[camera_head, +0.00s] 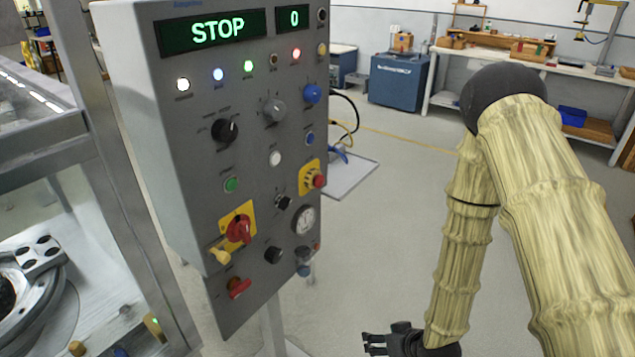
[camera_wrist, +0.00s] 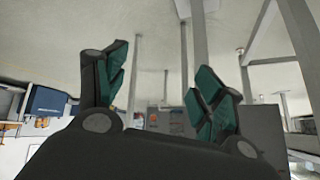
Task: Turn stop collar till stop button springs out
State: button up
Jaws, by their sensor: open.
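A grey control panel (camera_head: 180,135) stands left of centre in the head view. I cannot tell from here whether the button is in or out. My gripper (camera_head: 370,343) is low at the bottom of the head view, right of and below the panel, apart from it. Its fingers are spread and empty, and their green pads show in the wrist view (camera_wrist: 163,65). The stop button is not recognisable in the wrist view.
The display (camera_head: 212,31) reads STOP. A metal-framed machine (camera_head: 60,150) stands left. Floor between panel and arm is mostly clear.

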jog(key=w+a+r+n+t+y, duration=0.2)
jog(key=w+a+r+t+y, duration=0.1)
jog(key=w+r, duration=0.7)
jog(key=n+y+b, duration=0.2)
jog(key=n+y, duration=0.6)
send_near(322, 182)
jog(key=shift+t, duration=0.3)
jog(key=p+x, duration=0.2)
jog(key=x, duration=0.8)
jog(key=shift+w+a+f, duration=0.1)
jog(key=shift+a, duration=0.35)
jog(key=c, duration=1)
